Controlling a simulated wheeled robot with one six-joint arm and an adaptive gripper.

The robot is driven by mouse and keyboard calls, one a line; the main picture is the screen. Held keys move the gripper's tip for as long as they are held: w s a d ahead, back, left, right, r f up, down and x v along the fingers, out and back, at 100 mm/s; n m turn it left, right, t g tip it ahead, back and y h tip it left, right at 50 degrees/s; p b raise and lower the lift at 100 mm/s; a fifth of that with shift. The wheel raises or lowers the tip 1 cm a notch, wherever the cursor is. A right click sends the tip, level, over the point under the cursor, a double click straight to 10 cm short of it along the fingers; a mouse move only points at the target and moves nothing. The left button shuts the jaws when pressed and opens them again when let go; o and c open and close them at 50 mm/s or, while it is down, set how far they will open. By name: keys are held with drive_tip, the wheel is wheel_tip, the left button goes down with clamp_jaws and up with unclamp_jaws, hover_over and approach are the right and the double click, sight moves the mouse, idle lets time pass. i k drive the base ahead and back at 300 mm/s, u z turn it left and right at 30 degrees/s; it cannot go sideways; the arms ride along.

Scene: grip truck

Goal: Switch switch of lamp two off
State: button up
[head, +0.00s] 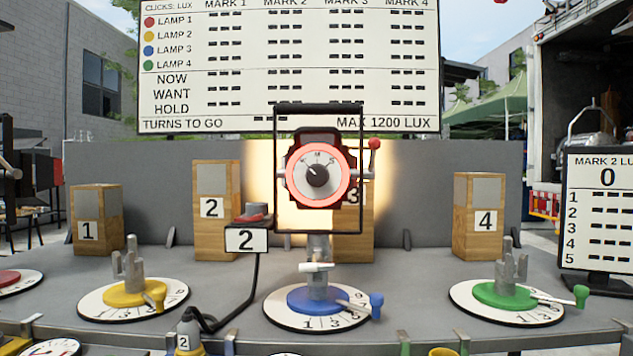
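A small dark switch box (247,238) with a white plate marked 2 stands left of centre in the head view. A red rocker (250,219) and a grey block show on its top; I cannot tell which way the rocker is set. A black cable (250,285) runs from the box down toward a grey and yellow piece (188,345) marked 2. The board lists lamp 2 in yellow, and a yellow base (131,294) with a grey holder stands on a numbered disc at left. My gripper is not in view.
A framed lamp head (317,141) with a red-ringed dial stands above the blue base (316,300), and warm light falls on the wall behind it. Wooden blocks (212,236) stand along the back. A green base (503,294) and monitor (606,215) are at right.

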sight(258, 218)
drive_tip(key=k, duration=0.5)
drive_tip(key=u, duration=1.4)
drive_tip(key=i, duration=0.7)
drive_tip(key=z, duration=0.9)
